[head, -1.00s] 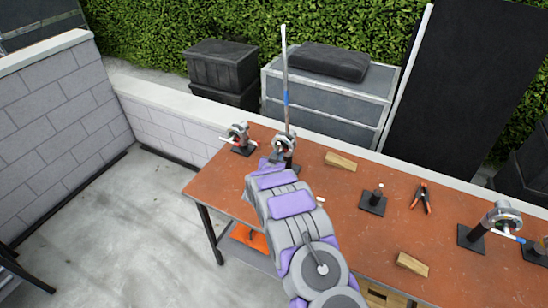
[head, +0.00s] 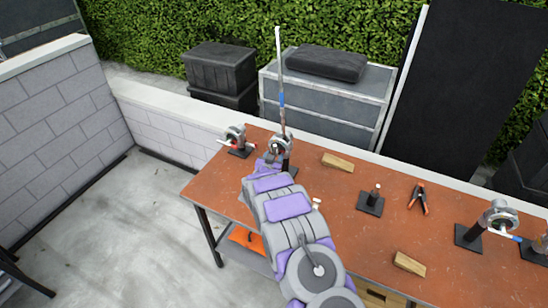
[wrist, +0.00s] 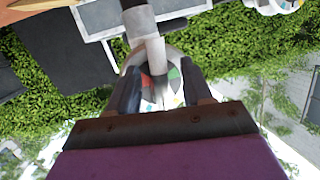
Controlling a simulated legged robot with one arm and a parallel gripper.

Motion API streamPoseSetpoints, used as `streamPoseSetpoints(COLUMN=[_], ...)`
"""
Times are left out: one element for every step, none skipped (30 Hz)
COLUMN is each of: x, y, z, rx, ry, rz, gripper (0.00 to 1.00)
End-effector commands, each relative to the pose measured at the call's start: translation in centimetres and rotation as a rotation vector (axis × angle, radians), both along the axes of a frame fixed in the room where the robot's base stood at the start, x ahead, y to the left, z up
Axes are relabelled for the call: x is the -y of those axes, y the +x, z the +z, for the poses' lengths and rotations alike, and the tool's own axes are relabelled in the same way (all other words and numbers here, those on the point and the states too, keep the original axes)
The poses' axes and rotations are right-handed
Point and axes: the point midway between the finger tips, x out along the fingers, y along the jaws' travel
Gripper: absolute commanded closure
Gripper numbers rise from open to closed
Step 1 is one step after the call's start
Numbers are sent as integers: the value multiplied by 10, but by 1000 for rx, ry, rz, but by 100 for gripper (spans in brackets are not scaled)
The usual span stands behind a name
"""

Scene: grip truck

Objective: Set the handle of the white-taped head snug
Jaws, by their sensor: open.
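A grip head (head: 279,147) stands on a dark post near the left end of the workbench, with a tall pale rod (head: 280,80) rising from it; the rod has a blue band. My gripper (head: 272,163) is at this head's near side and hides part of it. In the wrist view my gripper (wrist: 160,78) is open, with a pale grey bar (wrist: 146,35) and whitish head parts between or just beyond its fingers. I cannot tell whether they touch. A small white piece (head: 316,203) shows beside my arm. I cannot make out which head bears the white tape.
The orange-brown workbench (head: 330,220) also holds a red-marked head (head: 236,137) at left, a blue-marked head (head: 498,216) at right, wood blocks (head: 338,162), a stud on a plate (head: 371,202) and pliers (head: 418,199). Grey cases (head: 325,100) stand behind.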

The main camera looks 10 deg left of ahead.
Motion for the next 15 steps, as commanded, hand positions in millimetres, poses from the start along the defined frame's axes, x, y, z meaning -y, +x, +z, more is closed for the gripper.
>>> streamPoseSetpoints(x=[0, 0, -1, -1, -2, -2, -3, -3, -4, -4, -4, -5, -6, -7, -8], y=[-1, -1, -3, -4, -6, -9, -12, -16, -21, -24, -28, -33, -38, -43, -49], z=[0, 0, 1, 1, 1, 2, 3, 3, 4, 6, 8, 10, 11, 11, 11], rx=[0, -1, -1, -1, -2, -2, -3, -4, -4, -2, 0, 1, 0, -3, -5], ry=[0, 0, 0, 0, 0, 0, 0, 0, -1, -1, -1, 0, 0, -1, -2], rz=[0, 0, 1, 1, 2, 2, 2, 2, 3, 3, 2, 2, 2, 3, 3], gripper=[50, 50, 50, 50, 50, 50, 50, 50, 50, 50, 50, 50, 50, 50, 50])
